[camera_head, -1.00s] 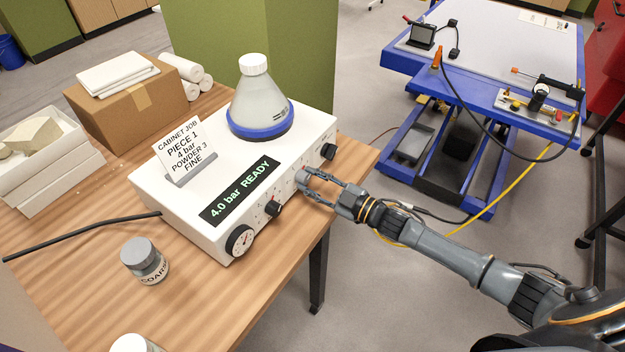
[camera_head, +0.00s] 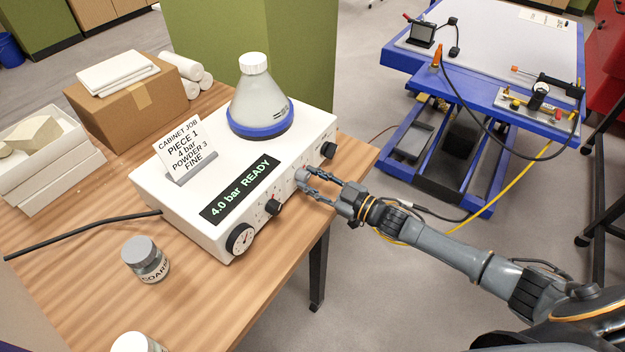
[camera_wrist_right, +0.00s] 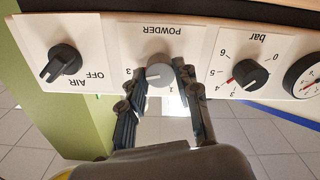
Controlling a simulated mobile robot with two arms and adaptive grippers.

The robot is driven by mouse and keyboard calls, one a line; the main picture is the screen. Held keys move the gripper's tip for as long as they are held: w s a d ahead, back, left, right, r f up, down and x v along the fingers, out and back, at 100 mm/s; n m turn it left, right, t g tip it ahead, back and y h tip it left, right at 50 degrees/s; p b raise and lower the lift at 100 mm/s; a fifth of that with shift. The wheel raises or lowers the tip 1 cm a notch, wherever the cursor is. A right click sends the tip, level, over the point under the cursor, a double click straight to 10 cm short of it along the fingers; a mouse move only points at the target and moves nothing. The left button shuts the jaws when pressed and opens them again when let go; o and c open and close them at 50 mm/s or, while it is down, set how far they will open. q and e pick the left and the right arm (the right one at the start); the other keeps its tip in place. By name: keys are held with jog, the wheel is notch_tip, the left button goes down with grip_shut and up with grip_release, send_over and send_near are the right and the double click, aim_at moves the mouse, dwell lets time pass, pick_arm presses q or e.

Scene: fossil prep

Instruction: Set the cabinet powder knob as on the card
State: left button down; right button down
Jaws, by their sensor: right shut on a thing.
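The white cabinet unit (camera_head: 160,200) sits on the wooden table, its display reading "4.0 bar READY". The card (camera_head: 185,148) on top reads "CABINET JOB, PIECE 1, 4 bar, POWDER 3, FINE". The grey powder knob (camera_head: 302,175) is on the front panel. My right gripper (camera_head: 309,181) is shut on it. In the right wrist view, upside down, the powder knob (camera_wrist_right: 159,70) sits between the fingers (camera_wrist_right: 156,80), with scale numbers 3 and 1 visible beside it. I cannot tell exactly where its pointer is. My left gripper is not in view.
The bar knob (camera_head: 274,207) and air knob (camera_head: 328,150) flank the powder knob. A clear flask (camera_head: 258,98) stands on the unit. A "COARSE" jar (camera_head: 146,258) stands on the table. A blue lift table (camera_head: 400,62) is at the back right.

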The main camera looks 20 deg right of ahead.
jog(key=c, duration=1)
grip_release()
jog(key=shift+o, duration=0.2)
jog(key=v, duration=1.2)
jog(key=shift+d, duration=0.1)
